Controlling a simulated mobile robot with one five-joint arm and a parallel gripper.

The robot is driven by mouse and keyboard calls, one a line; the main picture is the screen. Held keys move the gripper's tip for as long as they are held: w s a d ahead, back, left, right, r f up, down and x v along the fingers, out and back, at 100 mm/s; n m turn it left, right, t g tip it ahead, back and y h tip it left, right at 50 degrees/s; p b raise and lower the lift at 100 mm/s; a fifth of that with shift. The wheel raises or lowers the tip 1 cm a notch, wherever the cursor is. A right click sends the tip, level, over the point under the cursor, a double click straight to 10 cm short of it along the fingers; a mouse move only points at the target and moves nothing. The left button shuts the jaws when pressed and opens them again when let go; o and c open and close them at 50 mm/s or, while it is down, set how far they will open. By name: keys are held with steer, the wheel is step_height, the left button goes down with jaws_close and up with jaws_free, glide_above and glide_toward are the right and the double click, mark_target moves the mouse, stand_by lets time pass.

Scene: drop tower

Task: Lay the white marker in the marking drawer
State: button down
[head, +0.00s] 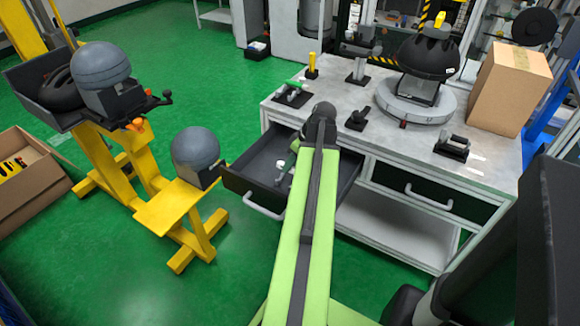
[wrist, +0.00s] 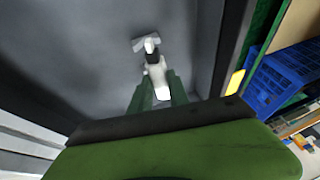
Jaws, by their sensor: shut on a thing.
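The left drawer of the workbench (head: 248,178) is pulled open, and its grey floor fills much of the wrist view (wrist: 95,45). My gripper (head: 287,167) reaches down into the open drawer in the head view. In the wrist view my gripper's green fingers (wrist: 159,92) are shut on the white marker (wrist: 157,74), with a dark band near its far end. The marker is over the drawer floor; I cannot tell whether it touches. My arm hides part of the drawer in the head view.
The workbench top (head: 330,118) carries several black fixtures, a dark domed device (head: 428,55) and a cardboard box (head: 510,88). A second drawer (head: 430,192) at the right is shut. Yellow stands (head: 170,205) with grey domes are at the left. Green floor in front is clear.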

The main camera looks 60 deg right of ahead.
steer(key=shift+f+b, duration=2.6)
steer(key=shift+f, duration=0.25)
steer(key=shift+f, duration=0.1)
steer(key=c, duration=1.2)
jaws_free()
steer(key=shift+o, duration=0.2)
steer(key=shift+r+p, duration=3.45)
steer(key=shift+r, duration=0.1)
